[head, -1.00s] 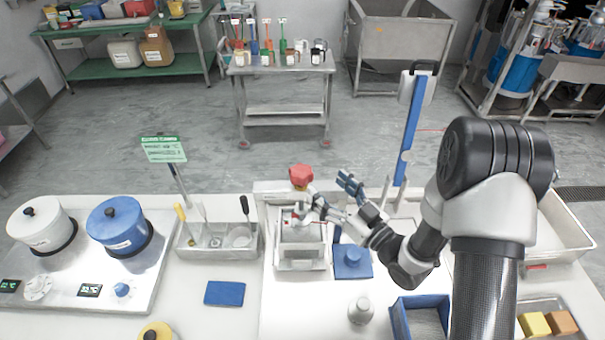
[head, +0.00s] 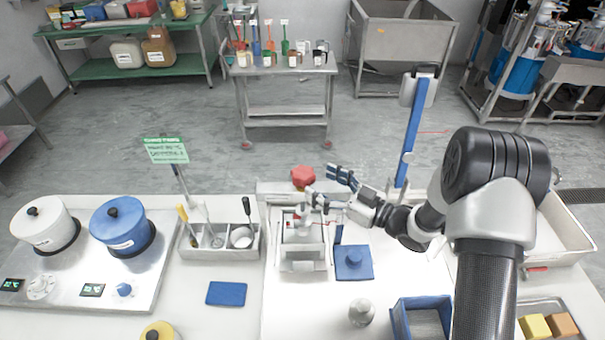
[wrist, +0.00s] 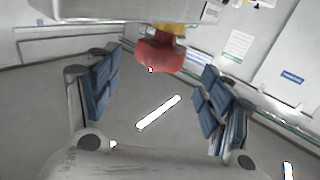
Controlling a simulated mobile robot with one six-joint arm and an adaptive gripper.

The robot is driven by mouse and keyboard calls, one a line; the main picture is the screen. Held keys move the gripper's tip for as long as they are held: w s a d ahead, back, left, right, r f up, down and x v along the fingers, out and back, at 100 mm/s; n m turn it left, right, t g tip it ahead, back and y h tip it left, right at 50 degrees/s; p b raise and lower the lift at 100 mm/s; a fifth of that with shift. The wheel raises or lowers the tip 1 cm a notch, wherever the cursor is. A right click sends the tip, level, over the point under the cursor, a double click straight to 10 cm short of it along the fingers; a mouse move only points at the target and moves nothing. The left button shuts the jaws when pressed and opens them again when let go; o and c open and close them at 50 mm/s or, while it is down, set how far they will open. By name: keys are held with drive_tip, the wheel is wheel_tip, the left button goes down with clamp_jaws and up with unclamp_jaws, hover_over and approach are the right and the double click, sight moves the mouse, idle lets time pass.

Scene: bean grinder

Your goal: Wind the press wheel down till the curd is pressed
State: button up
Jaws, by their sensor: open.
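The red press wheel (head: 303,176) stands at the top of a small metal press (head: 283,253) in the middle of the worktop. My gripper (head: 322,184) is open just right of the wheel, with its two blue-padded fingers pointing left towards it. In the wrist view the red wheel (wrist: 160,57) lies between the two open fingers (wrist: 158,98), towards the top of the picture, and neither finger touches it. Part of the press below the wheel is hidden by a finger. I cannot make out the curd inside the press.
A tall blue post (head: 413,135) stands behind my wrist. A tool tray (head: 220,252) is to the left.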

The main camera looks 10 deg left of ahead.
sight(293, 169)
drive_tip(key=x, duration=0.7)
drive_tip(key=shift+c, duration=0.5)
drive_tip(key=shift+s, duration=0.1)
drive_tip(key=c, duration=1)
